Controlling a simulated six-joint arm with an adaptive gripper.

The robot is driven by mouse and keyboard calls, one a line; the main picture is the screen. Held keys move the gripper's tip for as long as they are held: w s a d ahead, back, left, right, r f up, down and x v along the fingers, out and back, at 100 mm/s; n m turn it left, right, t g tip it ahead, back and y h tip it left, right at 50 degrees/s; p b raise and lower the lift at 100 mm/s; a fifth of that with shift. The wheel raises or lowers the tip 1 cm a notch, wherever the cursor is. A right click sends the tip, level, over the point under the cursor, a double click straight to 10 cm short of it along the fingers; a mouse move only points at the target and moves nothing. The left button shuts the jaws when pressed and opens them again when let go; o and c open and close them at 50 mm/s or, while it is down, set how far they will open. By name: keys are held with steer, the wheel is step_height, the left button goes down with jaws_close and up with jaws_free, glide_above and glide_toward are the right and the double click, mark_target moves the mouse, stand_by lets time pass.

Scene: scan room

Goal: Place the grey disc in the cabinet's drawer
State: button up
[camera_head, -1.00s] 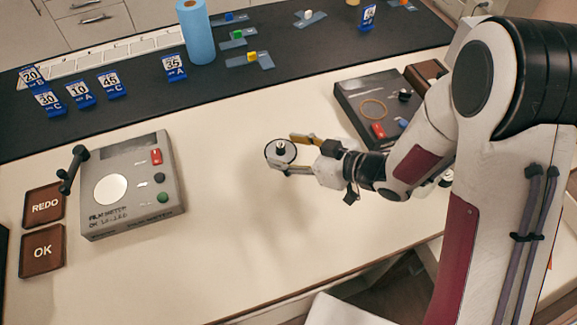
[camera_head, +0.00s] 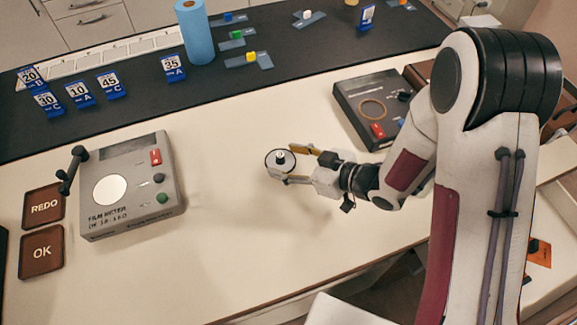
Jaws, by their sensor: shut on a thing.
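The grey disc (camera_head: 272,160) is round, with a dark rim and a small knob on top. My gripper (camera_head: 284,163) is shut on it, with one finger at each side. The disc is held over the cream bench top, right of the grey film meter; its height above the surface is hard to tell. An open drawer (camera_head: 555,225) shows at the right edge, below the bench level, partly hidden behind my arm. An orange item (camera_head: 539,252) lies there. The rest of the cabinet is hidden.
The film meter (camera_head: 132,190) with a lever stands at left, beside brown REDO (camera_head: 45,205) and OK (camera_head: 42,251) trays. A dark device (camera_head: 372,108) sits behind my gripper. Blue number tags and a blue roll (camera_head: 195,35) stand on the black mat. The bench's front middle is clear.

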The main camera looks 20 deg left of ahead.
mark_target(289, 166)
steer(key=shift+f, duration=1.5)
steer(key=shift+f, duration=0.15)
steer(key=o, duration=1)
steer(key=shift+d+r, duration=0.4)
steer(key=shift+v, duration=5.55)
steer(key=shift+s, duration=0.1)
